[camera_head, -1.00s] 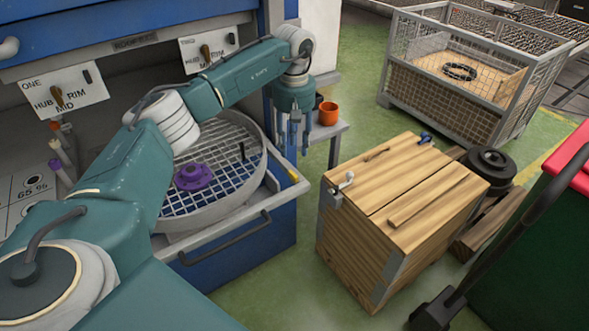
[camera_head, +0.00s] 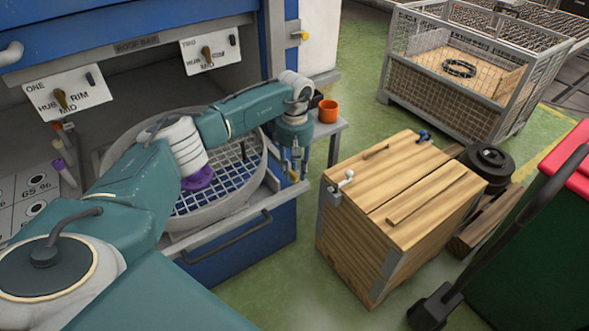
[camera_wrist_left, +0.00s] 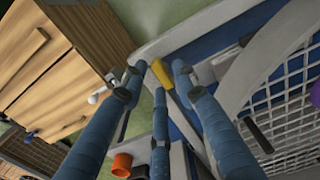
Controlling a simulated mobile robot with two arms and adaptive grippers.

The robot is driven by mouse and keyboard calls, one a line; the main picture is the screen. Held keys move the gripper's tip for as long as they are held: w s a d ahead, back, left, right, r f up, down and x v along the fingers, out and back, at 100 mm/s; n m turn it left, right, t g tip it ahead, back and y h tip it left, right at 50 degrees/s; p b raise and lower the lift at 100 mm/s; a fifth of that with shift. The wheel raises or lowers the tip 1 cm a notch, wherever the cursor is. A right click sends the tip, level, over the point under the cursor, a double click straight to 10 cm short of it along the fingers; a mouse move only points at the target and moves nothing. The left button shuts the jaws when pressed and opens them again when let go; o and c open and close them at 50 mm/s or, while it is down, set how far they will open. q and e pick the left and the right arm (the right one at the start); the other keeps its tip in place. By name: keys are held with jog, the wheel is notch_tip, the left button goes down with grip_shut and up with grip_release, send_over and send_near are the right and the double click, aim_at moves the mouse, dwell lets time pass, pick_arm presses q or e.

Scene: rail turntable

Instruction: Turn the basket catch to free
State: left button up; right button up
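The basket catch is a small yellow lever (camera_wrist_left: 163,74) at the rim corner of the blue-and-grey drawer. In the head view only a bit of its yellow (camera_head: 293,175) shows beneath my left gripper (camera_head: 296,165). My left gripper has blue fingers pointing down over the drawer's front right corner. In the left wrist view its fingertips (camera_wrist_left: 158,72) stand apart on both sides of the yellow lever, with a third finger near it. I cannot tell whether any finger touches it. The round mesh basket (camera_head: 240,203) sits in the drawer, with a purple hub (camera_head: 199,178) partly hidden by my arm.
An orange cup (camera_head: 328,111) stands on a small shelf just behind the gripper. A wooden crate (camera_head: 400,210) with a white-knobbed latch (camera_head: 346,178) stands to the right. Green floor lies between drawer and crate. A wire cage (camera_head: 450,75) stands behind.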

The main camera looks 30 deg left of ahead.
pick_arm(q)
grip_shut()
jog(key=shift+n, duration=0.4)
jog(key=shift+n+b, duration=0.65)
jog(key=shift+n, duration=0.35)
jog(key=n, duration=0.4)
jog(key=shift+a+n+b, duration=0.15)
jog(key=shift+n+b, duration=0.15)
jog(key=shift+b, duration=0.1)
jog(key=n, duration=0.5)
jog(key=shift+a, duration=0.1)
jog(key=n, duration=0.5)
jog(key=shift+n, duration=0.3)
